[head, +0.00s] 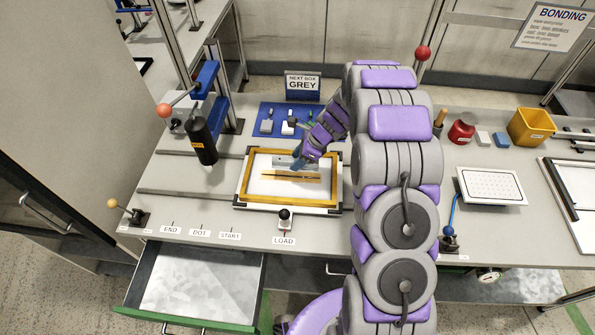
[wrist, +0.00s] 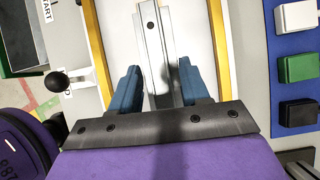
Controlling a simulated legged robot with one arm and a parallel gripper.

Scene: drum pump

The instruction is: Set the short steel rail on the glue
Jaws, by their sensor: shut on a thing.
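The short steel rail (wrist: 153,45) is a narrow grey metal bar with dark holes. In the wrist view it runs up between the two blue fingers of my gripper (wrist: 162,85), which is shut on it. In the head view my gripper (head: 299,160) is over the yellow-framed fixture (head: 245,180), and the rail's grey end (head: 282,160) shows to its left. A narrow tan-brown strip (head: 291,176) lies on the white bed in front of the rail. I cannot tell whether it is the glue, nor whether the rail touches the bed.
A blue mat (head: 266,123) with small blocks lies behind the fixture. A black dispenser cylinder (head: 202,142) hangs to the left. A black knob (head: 284,214) stands at the fixture's front edge by the LOAD label. An open drawer (head: 195,283) juts out at front left.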

